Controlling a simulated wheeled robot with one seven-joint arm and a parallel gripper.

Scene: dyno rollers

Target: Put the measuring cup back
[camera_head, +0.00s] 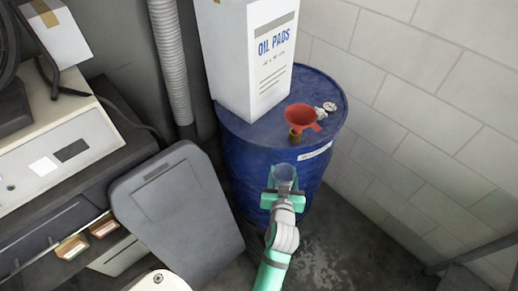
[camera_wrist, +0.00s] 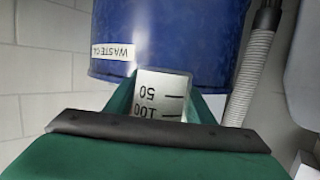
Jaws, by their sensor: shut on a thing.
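The measuring cup (camera_head: 284,173) is a small clear cup. In the wrist view the cup (camera_wrist: 161,93) shows the marks 50 and 100, upside down in the picture. My gripper (camera_head: 284,186) is green and shut on the cup, with one finger on each side. In the wrist view my gripper (camera_wrist: 160,105) hides the lower part of the cup. In the head view the cup is in front of the blue drum (camera_head: 245,165), below its top rim. Whether it touches the drum I cannot tell.
A grey ribbed hose (camera_head: 170,60) and a grey panel (camera_head: 180,205) are left of the drum. A block wall (camera_head: 420,110) is to the right.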

